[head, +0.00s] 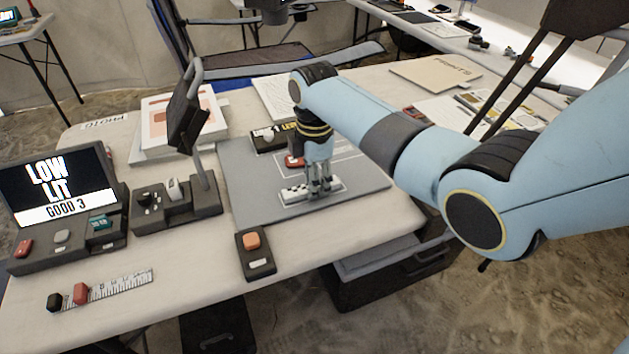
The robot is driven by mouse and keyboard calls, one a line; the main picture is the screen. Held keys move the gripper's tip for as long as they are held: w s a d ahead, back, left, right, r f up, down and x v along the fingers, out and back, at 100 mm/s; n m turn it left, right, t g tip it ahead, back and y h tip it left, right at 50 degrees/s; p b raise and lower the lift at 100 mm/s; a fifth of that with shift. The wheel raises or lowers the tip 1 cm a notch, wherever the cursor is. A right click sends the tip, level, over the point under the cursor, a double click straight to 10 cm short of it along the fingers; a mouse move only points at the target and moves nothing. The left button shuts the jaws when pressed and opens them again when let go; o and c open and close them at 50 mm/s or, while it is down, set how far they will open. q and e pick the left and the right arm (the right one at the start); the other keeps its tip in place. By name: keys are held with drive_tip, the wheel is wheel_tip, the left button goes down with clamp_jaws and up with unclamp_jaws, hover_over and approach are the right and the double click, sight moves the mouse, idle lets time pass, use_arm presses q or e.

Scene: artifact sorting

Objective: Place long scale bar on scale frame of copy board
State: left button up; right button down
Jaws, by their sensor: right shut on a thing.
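The copy board (255,195) is a flat grey panel on the table with a white outline drawn on it. My right gripper (318,188) points down over its front part. It is shut on a pale bar with dark marks (295,193), which looks like the long scale bar. The bar is low at the white scale frame area (337,186). The fingers hide its middle, and I cannot tell whether it rests fully in the frame. A small red object (294,161) lies on the board just behind the gripper. My left gripper is not in view.
A black lamp (188,115) on a control base stands left of the board. A screen reading "LOW LIT" (58,185) is at far left. A ruler (122,287) lies at the front left. A small box with an orange button (252,241) sits at the board's front edge.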

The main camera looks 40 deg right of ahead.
drive_tip(key=c, duration=1)
unclamp_jaws()
drive_tip(key=shift+c, duration=0.2)
wheel_tip(320, 180, up, 12)
drive_tip(key=p, duration=0.1)
drive_tip(key=shift+p, duration=0.35)
